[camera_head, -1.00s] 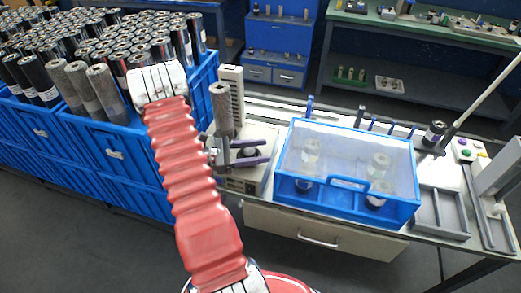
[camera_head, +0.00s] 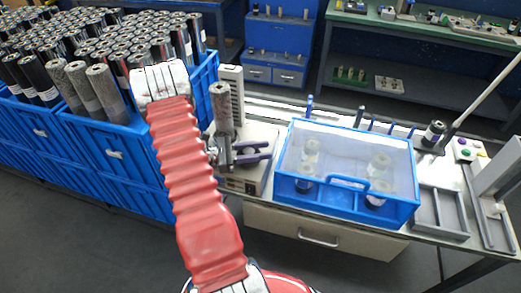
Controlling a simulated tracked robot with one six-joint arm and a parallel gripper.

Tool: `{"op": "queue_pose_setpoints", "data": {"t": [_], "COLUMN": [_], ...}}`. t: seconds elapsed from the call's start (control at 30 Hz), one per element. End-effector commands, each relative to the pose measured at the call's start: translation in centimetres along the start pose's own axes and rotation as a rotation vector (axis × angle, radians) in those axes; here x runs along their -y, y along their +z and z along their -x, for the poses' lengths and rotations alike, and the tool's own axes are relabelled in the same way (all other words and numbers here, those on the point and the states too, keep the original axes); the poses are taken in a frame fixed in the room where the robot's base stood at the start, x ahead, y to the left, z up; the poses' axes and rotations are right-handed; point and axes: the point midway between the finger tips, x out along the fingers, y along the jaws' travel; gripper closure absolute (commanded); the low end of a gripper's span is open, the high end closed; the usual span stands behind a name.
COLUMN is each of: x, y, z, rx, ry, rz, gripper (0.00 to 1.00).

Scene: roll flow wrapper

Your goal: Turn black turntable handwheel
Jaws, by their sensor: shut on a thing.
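My gripper (camera_head: 262,153), with dark purple fingers, is beside the small bench machine in the head view. Its fingers point right and are shut on the black handwheel, which they mostly hide. An upright grey-brown roll (camera_head: 222,105) stands just above and behind my gripper. I cannot tell from here what its lower end rests on. The pale machine body (camera_head: 243,180) shows below the fingers. My red arm passes to the left and hides part of the space around the wrist.
A blue lidded box (camera_head: 345,197) with several rolls stands right of the machine on the bench. Blue crates (camera_head: 100,178) full of upright rolls stand on the left. A pale tower (camera_head: 233,88) rises behind the roll. A grey divided tray (camera_head: 440,232) lies at the right.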

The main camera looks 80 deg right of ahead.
Motion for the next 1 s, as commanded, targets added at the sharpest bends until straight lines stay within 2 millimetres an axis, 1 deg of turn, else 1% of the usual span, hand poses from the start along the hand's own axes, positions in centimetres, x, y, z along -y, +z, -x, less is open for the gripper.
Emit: {"op": "queue_pose_setpoints", "data": {"t": [0.03, 0.27, 0.47, 0.67, 1.0], "x": [-0.3, -0.2, -0.3, -0.8, -1.7], "y": [0.1, 0.1, 0.1, 0.1, 0.1], "z": [0.0, 0.1, 0.2, 0.3, 0.6], "rx": [-0.002, -0.002, -0.002, 0.0, 0.001], "ry": [0.008, 0.032, 0.102, 0.226, 0.487], "rz": [-0.008, -0.009, -0.008, -0.007, -0.005], "gripper": [0.89, 0.89, 0.89, 0.89, 0.89]}}
